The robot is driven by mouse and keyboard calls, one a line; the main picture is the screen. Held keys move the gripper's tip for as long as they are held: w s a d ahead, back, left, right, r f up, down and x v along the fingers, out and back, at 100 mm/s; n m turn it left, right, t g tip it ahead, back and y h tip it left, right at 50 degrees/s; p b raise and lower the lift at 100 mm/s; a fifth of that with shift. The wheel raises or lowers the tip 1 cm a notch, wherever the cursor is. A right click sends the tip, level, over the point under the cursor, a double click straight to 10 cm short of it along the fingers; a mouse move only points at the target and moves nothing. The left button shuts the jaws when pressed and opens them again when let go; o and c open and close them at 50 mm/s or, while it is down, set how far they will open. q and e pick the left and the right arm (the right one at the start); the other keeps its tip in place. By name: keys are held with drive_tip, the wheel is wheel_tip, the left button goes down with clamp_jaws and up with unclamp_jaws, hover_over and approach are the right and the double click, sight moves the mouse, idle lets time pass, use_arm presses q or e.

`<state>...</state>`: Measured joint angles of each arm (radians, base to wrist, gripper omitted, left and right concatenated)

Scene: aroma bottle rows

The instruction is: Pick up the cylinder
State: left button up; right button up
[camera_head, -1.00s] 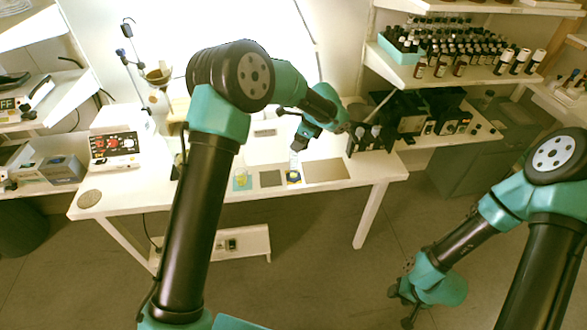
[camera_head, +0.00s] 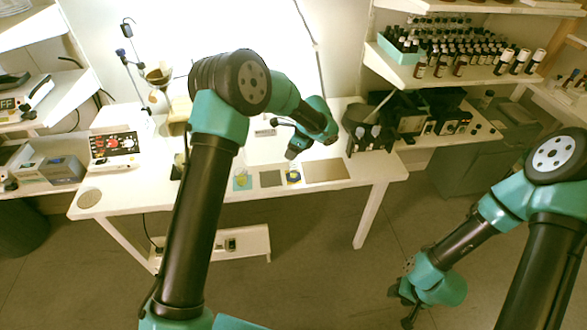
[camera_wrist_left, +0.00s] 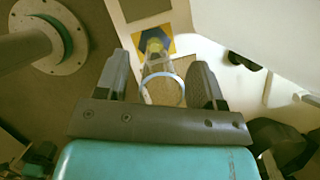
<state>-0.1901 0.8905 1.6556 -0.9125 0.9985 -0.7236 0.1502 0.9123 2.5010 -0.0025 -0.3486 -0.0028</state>
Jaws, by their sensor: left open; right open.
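The clear cylinder (camera_wrist_left: 163,66) stands on a yellow and blue pad in the left wrist view, its round rim toward the camera. In the head view only its lower part (camera_head: 294,172) shows, near the table's front edge, with the gripper in front of or above the rest. My left gripper (camera_head: 292,156) is over that spot. In the left wrist view its jaws (camera_wrist_left: 160,78) are open, with the cylinder's rim appearing between them. I cannot tell how deep it is between them. My right gripper (camera_head: 402,303) is open and empty, low at the right, off the table.
A yellow-bottomed beaker (camera_head: 242,178) on a teal pad and a dark square pad (camera_head: 271,178) are left of the cylinder. A flat tan plate (camera_head: 327,171) is to its right. Black equipment (camera_head: 368,137) stands further right. Shelves of bottles (camera_head: 440,55) are at the upper right.

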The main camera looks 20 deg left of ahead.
use_arm(q)
drive_tip(key=shift+c, duration=0.3)
clamp_jaws()
drive_tip(key=shift+r, duration=0.15)
